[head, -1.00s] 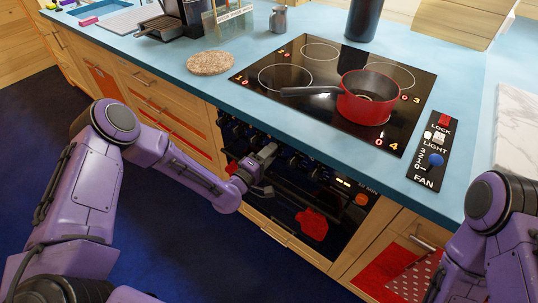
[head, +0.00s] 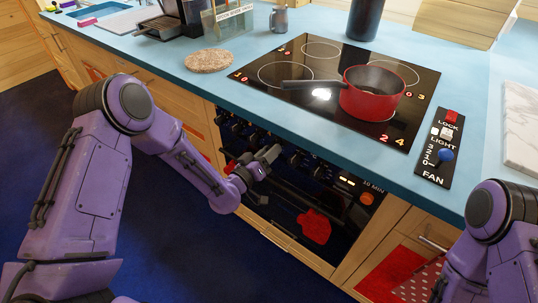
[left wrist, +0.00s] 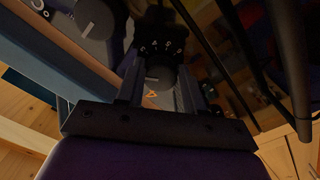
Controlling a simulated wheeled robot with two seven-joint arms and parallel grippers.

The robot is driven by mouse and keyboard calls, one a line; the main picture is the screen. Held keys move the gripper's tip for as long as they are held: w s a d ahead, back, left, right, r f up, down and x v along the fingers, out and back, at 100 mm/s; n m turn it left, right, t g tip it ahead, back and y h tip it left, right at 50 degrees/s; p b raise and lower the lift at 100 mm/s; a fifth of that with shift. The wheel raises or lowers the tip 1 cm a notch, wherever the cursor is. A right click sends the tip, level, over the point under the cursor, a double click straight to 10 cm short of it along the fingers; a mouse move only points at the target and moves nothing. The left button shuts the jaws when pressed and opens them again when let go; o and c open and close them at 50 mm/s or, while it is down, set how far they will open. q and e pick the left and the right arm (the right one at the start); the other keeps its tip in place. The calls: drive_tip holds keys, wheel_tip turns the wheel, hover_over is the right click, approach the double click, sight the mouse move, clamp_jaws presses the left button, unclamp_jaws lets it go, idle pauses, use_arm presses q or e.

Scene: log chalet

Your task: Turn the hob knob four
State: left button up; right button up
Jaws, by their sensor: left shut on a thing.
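My left gripper (head: 268,157) reaches the dark knob row on the front below the hob (head: 300,62). In the left wrist view the gripper (left wrist: 160,90) has its fingers on both sides of a round dark knob (left wrist: 160,76) with a pale pointer line. An orange 4 shows beside this knob, so it is hob knob four. The gripper is shut on it. On the hob, the red digit beside the mark 4 reads 2. The digits at 1 and 3 look like 0. My right gripper is out of view.
A red pan (head: 372,97) stands on the hob, its handle pointing left. A panel (head: 440,150) with lock, light and fan controls is at the right. Other knobs (head: 238,125) flank the gripper. The oven door (head: 290,208) with a red mitt (head: 314,226) is below.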

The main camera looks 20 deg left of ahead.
use_arm(q)
drive_tip(key=shift+f+m, duration=0.15)
drive_tip(key=shift+m, duration=0.45)
drive_tip(key=o, duration=1)
drive_tip(key=shift+o, duration=0.2)
drive_tip(key=b+v, duration=0.2)
drive_tip(key=v, duration=0.8)
drive_tip(key=shift+s, duration=0.3)
drive_tip(key=shift+a, duration=0.1)
